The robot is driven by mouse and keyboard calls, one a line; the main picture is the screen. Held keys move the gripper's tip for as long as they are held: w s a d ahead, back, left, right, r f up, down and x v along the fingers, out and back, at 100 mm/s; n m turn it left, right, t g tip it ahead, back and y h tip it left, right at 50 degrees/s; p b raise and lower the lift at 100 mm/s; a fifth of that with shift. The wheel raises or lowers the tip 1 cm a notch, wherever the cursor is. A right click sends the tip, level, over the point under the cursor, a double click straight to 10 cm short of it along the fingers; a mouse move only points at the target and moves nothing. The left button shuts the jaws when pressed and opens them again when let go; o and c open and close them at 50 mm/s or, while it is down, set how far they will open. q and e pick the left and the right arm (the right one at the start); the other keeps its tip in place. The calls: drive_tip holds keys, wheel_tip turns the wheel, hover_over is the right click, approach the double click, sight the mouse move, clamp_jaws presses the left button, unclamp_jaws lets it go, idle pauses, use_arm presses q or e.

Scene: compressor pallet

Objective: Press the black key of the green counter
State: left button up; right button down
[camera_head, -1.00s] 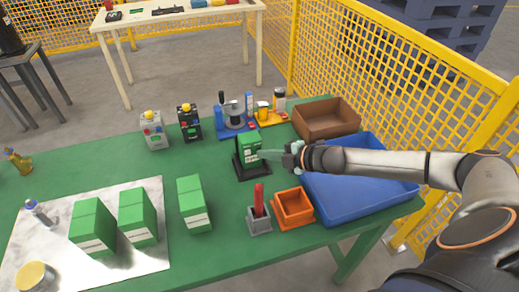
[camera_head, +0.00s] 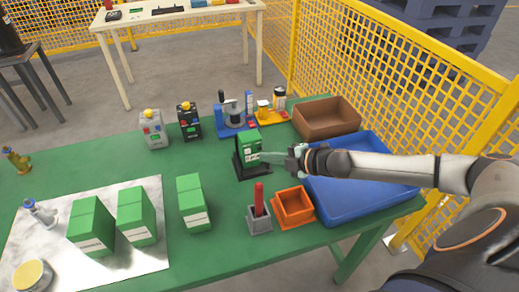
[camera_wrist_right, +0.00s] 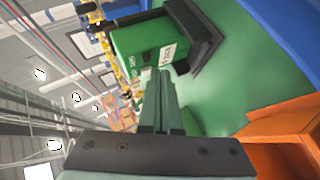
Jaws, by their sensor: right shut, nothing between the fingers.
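The green counter (camera_head: 249,142) stands upright in a black stand (camera_head: 239,166) near the middle of the green table. Dark and white markings show on its front; I cannot make out the black key. My right gripper (camera_head: 264,156) is shut and empty, its tips at the counter's right side, near its front face. In the right wrist view the counter (camera_wrist_right: 135,42) is just beyond the shut fingertips (camera_wrist_right: 161,74); I cannot tell whether they touch it. My left gripper is not in view.
Green boxes (camera_head: 192,203) stand at the left. Small devices (camera_head: 188,121) line the back.

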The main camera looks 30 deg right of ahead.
drive_tip(key=shift+s+a+f+b, duration=0.1)
drive_tip(key=shift+s+f+b, duration=0.1)
drive_tip(key=shift+s+b, duration=0.15)
drive_tip(key=shift+s+a+b, duration=0.2)
drive_tip(key=shift+s+b, duration=0.25)
drive_tip(key=shift+s, duration=0.4)
drive_tip(key=shift+s+a+r, duration=0.1)
drive_tip(key=shift+s+a, duration=0.05)
drive_tip(key=shift+s, duration=0.5)
drive_tip(key=shift+s+a+r, duration=0.1)
drive_tip(key=shift+s+a, duration=0.05)
drive_tip(key=shift+s, duration=0.45)
